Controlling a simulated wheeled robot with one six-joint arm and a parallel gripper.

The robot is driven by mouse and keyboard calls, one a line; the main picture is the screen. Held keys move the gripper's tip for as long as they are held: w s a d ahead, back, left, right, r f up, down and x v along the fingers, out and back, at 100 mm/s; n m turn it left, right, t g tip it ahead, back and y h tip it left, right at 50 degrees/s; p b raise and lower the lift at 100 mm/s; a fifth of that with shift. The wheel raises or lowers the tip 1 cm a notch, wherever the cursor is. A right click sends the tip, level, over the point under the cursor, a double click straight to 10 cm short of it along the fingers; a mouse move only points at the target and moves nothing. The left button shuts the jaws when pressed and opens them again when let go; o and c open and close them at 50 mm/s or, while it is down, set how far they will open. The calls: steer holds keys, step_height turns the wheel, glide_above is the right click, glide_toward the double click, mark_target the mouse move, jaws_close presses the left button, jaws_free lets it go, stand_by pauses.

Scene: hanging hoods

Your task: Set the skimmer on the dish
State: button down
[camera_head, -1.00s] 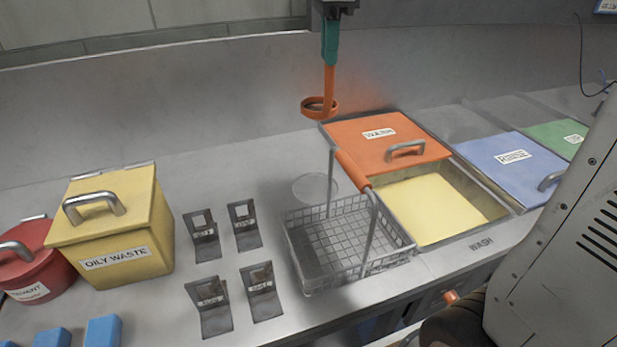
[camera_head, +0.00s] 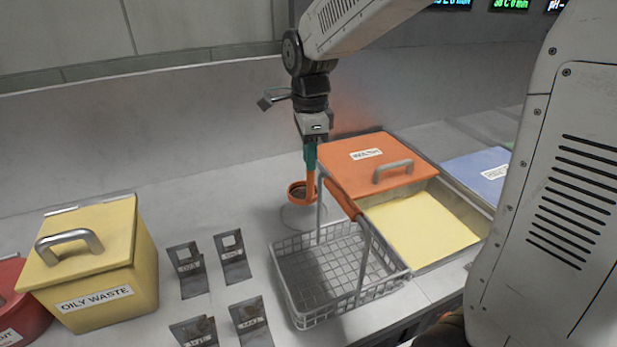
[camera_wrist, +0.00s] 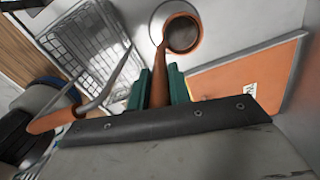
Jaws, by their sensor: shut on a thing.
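The orange skimmer (camera_head: 299,191) hangs upright from my gripper (camera_head: 310,160), its round head low. My gripper's teal fingers are shut on its handle. The dish (camera_head: 298,219), a clear round one, lies on the counter behind the wire basket, just below the skimmer head. In the wrist view the skimmer head (camera_wrist: 183,34) partly overlaps the dish (camera_wrist: 158,12), sitting toward its right side, and the teal fingers (camera_wrist: 159,88) flank the handle. The head seems slightly above the dish; I cannot tell whether they touch.
The wire basket (camera_head: 285,283) with its raised orange handle (camera_head: 336,196) stands close in front of the dish. The orange lid (camera_head: 345,160) and yellow bath are to the right. Small metal stands (camera_head: 233,262) and the oily waste bin (camera_head: 105,260) are left. The counter left of the dish is clear.

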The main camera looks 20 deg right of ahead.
mark_target(310, 187)
steer(key=shift+f, duration=2.15)
steer(key=shift+f, duration=0.15)
steer(key=c, duration=1.3)
jaws_free()
